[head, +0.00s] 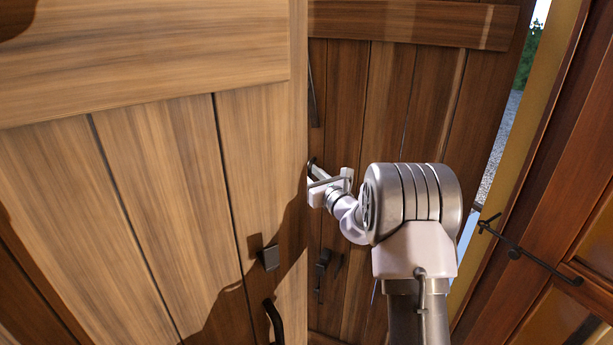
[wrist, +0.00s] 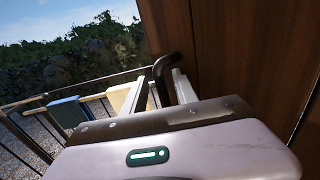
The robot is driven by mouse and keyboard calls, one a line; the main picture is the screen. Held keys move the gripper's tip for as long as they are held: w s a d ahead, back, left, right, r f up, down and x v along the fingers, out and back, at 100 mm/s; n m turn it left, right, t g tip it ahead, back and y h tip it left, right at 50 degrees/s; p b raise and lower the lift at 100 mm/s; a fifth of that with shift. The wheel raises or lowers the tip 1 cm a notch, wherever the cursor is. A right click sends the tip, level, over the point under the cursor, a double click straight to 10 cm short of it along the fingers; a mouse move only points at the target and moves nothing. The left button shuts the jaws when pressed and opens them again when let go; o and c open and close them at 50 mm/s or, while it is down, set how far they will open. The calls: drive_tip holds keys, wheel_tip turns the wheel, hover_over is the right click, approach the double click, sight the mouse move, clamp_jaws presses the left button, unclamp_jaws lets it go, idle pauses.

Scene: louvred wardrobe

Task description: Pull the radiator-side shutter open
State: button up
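Two plank shutters show in the head view: a lighter one (head: 160,190) close on the left, and a darker one (head: 395,105) behind it. No radiator is in view, so I cannot tell which is the radiator-side one. My gripper (head: 314,180) is by the lighter shutter's edge, in front of the darker one, at a dark handle (head: 311,164). In the wrist view the bent dark handle (wrist: 164,72) stands between the two pale fingers of my gripper (wrist: 160,90). The fingers are apart, with gaps beside the handle. A dark wood panel (wrist: 240,50) fills the right.
The lighter shutter has a curved black handle (head: 273,321) and a small block (head: 268,257). A dark latch (head: 322,268) sits low on the darker shutter. A brown frame with a black rod (head: 530,255) stands right. A railing (wrist: 25,140) and hedge (wrist: 85,58) lie outside.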

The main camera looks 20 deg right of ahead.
drive_tip(key=s+a+b, duration=0.4)
drive_tip(key=s+a, duration=0.5)
drive_tip(key=s, duration=0.5)
drive_tip(key=shift+s+b, duration=0.3)
drive_tip(key=shift+o, duration=0.2)
drive_tip(key=shift+s+a, duration=0.7)
drive_tip(key=shift+s, duration=0.25)
drive_tip(key=shift+o, duration=0.6)
drive_tip(key=shift+s+a, duration=0.15)
drive_tip(key=shift+s, duration=0.05)
